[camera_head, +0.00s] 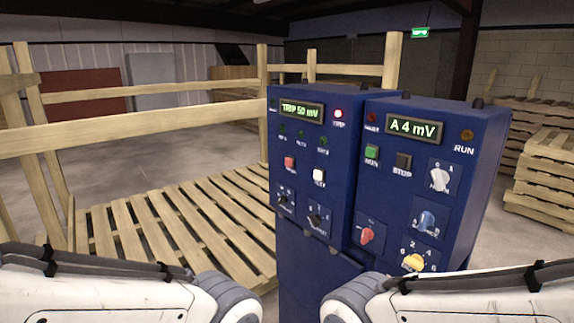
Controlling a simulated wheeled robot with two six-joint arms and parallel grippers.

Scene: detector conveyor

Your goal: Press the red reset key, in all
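A red square key (290,162) sits on the front of the left blue cabinet (335,215), below a row of small dark green lamps; its label is too small to read surely. A white key (319,175) is to its right. The cabinet's display (302,111) reads "TRIP 50 mV", and a lamp (338,114) beside it glows pinkish red. Parts of both my arms show at the bottom edge, apart from the cabinets. Neither gripper is in view.
A slatted wooden pallet (180,222) and railings (150,115) stand left.

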